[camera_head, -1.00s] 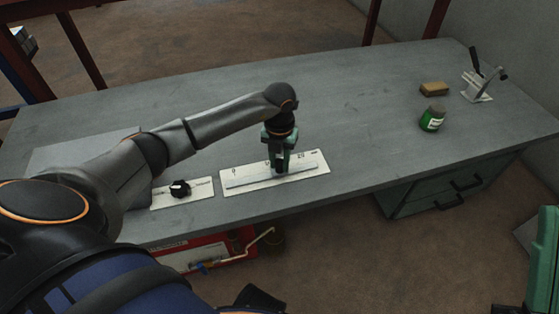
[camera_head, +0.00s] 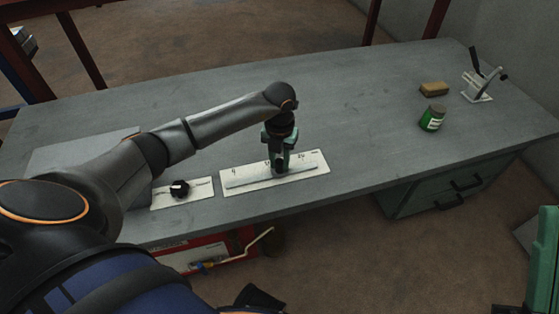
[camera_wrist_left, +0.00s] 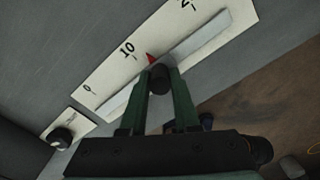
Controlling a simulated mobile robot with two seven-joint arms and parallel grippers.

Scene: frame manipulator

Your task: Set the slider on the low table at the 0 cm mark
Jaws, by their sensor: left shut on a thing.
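The slider's white scale plate (camera_head: 313,172) lies near the front edge of the grey table (camera_head: 350,110). It has marks 0, 10 and 20, with 0 at the left end in the head view. My left gripper (camera_head: 280,168) points down over the middle of the plate. In the left wrist view, my left gripper (camera_wrist_left: 160,88) is shut on the dark slider knob (camera_wrist_left: 160,80). The red pointer (camera_wrist_left: 151,57) beside the knob stands a little past 10, on the 20 side.
A small plate with a black rotary knob (camera_head: 180,188) lies left of the scale plate. A green jar (camera_head: 432,118), a sponge-like block (camera_head: 434,89) and a lever device (camera_head: 478,88) stand at the right. The table behind the scale is clear.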

